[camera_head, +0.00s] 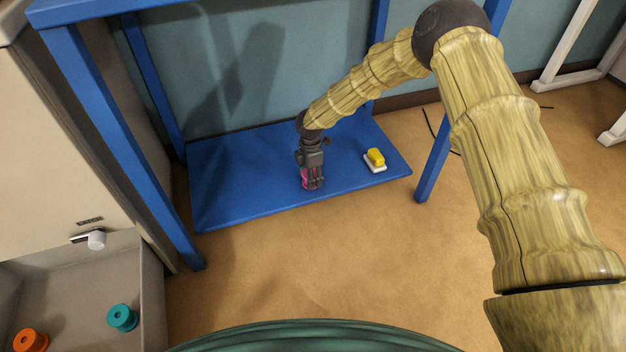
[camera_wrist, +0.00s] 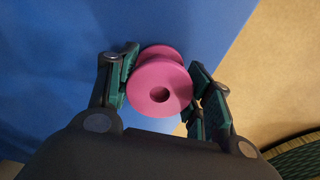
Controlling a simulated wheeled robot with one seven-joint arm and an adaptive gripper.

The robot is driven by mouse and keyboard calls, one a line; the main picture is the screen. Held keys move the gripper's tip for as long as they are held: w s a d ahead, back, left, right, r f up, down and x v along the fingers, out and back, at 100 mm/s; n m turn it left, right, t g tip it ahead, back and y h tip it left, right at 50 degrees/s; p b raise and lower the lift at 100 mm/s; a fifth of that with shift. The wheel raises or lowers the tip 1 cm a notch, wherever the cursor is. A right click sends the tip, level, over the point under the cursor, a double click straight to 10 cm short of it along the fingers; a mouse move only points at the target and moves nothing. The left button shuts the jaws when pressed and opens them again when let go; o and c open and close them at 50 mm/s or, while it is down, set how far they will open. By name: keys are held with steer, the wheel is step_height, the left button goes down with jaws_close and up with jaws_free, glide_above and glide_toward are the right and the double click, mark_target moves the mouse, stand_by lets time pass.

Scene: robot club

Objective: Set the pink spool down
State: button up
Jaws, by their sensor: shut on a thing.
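The pink spool (camera_wrist: 160,80) is between the fingers of my gripper (camera_wrist: 165,92) in the wrist view, with its flange and centre hole facing the camera. In the head view my gripper (camera_head: 312,186) points down over the blue shelf (camera_head: 240,190), near its front edge. Only a little of the pink spool (camera_head: 305,181) shows there between the dark fingers. My gripper is shut on the spool. Whether the spool's underside touches the shelf is hidden.
A yellow and white object (camera_head: 375,160) sits on the shelf to the right of my gripper. Blue posts (camera_head: 433,160) frame the shelf. An open drawer (camera_head: 152,290) at lower left holds a teal spool (camera_head: 122,317) and an orange spool (camera_head: 30,340). The shelf's left part is clear.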

stand_by(0.3)
steer(key=o, duration=1.1)
steer(key=shift+f, duration=0.1)
steer(key=shift+r+p, duration=2.25)
steer(key=shift+r, duration=1.65)
steer(key=shift+s, duration=0.1)
